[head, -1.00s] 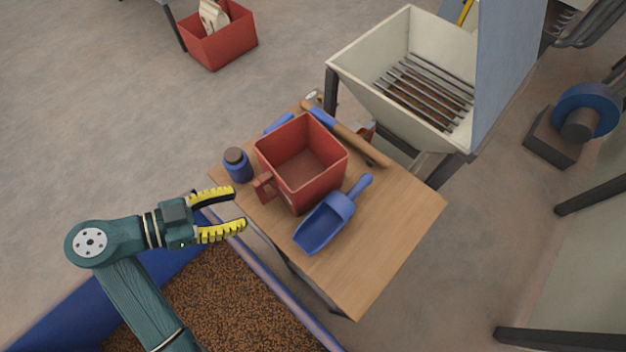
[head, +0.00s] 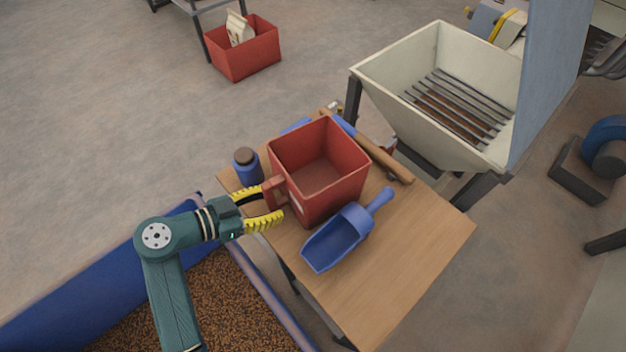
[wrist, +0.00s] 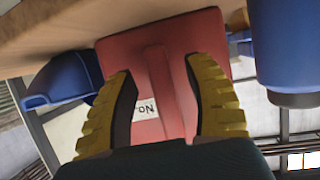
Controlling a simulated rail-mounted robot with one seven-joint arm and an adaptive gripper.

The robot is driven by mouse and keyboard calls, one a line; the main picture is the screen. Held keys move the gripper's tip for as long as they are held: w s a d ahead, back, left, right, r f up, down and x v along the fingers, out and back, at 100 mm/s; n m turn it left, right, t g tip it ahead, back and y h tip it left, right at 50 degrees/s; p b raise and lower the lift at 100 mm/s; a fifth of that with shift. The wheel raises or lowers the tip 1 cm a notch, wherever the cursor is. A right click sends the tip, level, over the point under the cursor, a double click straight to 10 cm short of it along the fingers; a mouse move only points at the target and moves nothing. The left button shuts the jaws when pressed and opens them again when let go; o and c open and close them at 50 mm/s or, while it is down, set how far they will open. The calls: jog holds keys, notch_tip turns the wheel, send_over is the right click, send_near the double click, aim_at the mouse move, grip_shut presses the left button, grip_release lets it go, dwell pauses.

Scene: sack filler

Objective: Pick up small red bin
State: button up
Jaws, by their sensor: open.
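The small red bin (head: 325,180) stands upright on the wooden table, open at the top and empty inside. Its handle (head: 274,191) points toward my gripper. My gripper (head: 277,204) is open, with its yellow ridged fingers at the handle. In the wrist view the red bin (wrist: 160,50) is straight ahead, and the handle runs between the two open fingers of my gripper (wrist: 160,80). A white label with dark lettering shows partly between the fingers. I cannot tell whether a finger touches the handle.
On the table (head: 405,255), a blue scoop (head: 340,238) lies right beside the bin and a blue jar (head: 247,166) stands at its left. A wooden-handled tool (head: 375,152) lies behind. A grain-filled blue container (head: 215,300) is below my arm; a cream hopper (head: 440,100) stands behind.

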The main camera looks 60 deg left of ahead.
aim_at(280, 201)
jog(key=x, duration=0.3)
jog(key=shift+s, duration=0.1)
grip_shut()
